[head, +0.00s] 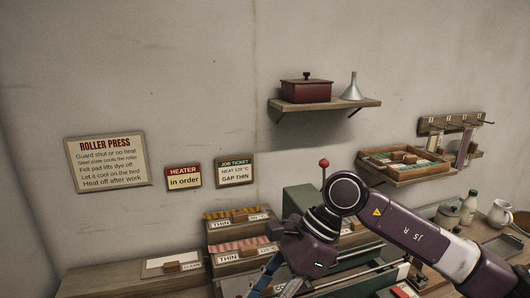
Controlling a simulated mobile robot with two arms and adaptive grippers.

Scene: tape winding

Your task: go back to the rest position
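My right arm comes in from the lower right. Its gripper (275,284) points down and to the left, in front of the roller press (300,199). The fingertips run past the bottom edge of the head view, so I cannot tell whether it is open or shut, or whether it holds anything. My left arm and gripper are not in view. The press shows a green housing and a red-knobbed lever (324,163); my arm hides much of it.
Trays of strips marked THIN (222,226) stand left of the press. A wall shelf (330,106) holds a red lidded box (306,90) and a funnel (352,88). A lower shelf (405,175) holds a wooden tray. A bottle (468,208) and white jug (500,214) stand right.

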